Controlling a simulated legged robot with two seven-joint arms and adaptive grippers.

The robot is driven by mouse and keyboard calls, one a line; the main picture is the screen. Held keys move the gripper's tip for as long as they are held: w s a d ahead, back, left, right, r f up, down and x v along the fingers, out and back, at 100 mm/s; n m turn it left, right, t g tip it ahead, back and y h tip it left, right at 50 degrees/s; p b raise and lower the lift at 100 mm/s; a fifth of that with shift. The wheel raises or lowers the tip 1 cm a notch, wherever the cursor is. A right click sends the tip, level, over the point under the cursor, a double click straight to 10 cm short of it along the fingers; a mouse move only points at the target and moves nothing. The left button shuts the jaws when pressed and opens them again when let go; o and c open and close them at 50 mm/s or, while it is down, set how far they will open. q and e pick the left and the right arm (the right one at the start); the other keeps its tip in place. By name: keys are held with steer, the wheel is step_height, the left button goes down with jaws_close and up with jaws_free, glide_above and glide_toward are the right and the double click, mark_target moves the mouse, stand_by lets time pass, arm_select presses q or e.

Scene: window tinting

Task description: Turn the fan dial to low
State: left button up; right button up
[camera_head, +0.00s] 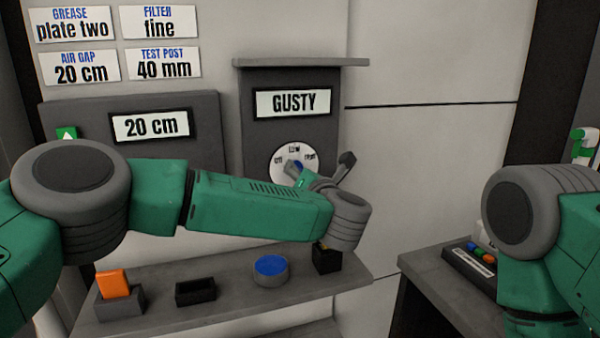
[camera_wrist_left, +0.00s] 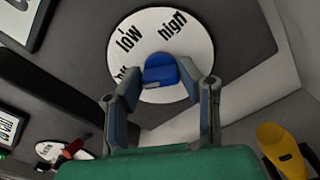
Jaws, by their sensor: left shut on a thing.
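The white fan dial (camera_head: 280,156) is on the dark grey panel below a "GUSTY" sign (camera_head: 293,103). In the left wrist view the dial (camera_wrist_left: 195,45) shows "low" at upper left, "high" at upper right and a partly hidden label at left. My left gripper (camera_wrist_left: 160,80) is shut on the knob, one finger on each side. In the head view my left gripper (camera_head: 299,172) partly covers the dial. I cannot tell exactly which label the knob points to. My right gripper is out of view.
A shelf (camera_head: 215,306) below my left arm holds an orange block (camera_head: 113,283), a black tray (camera_head: 195,291) and a blue-topped round piece (camera_head: 271,268). A ledge (camera_head: 300,62) juts out above the "GUSTY" sign. A side table (camera_head: 425,268) stands at right.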

arm_select(q)
steer(key=m+p, duration=0.1)
steer(key=m, duration=0.3)
steer(key=m+p, duration=0.2)
steer(key=m, duration=0.1)
steer(key=m+p, duration=0.2)
steer(key=m, duration=0.2)
steer(key=shift+d+f+m, duration=0.15)
steer(key=shift+f+m, duration=0.15)
steer(key=shift+f, duration=0.1)
steer(key=shift+s, duration=0.1)
stand_by(0.3)
steer(key=o, duration=1.1)
steer(key=shift+f, duration=0.1)
steer(key=shift+o, duration=0.2)
steer(key=shift+d, duration=0.1)
steer(key=shift+r, duration=0.25)
steer(key=v, duration=1.1)
steer(key=shift+s+d, duration=0.2)
steer(key=shift+s, duration=0.1)
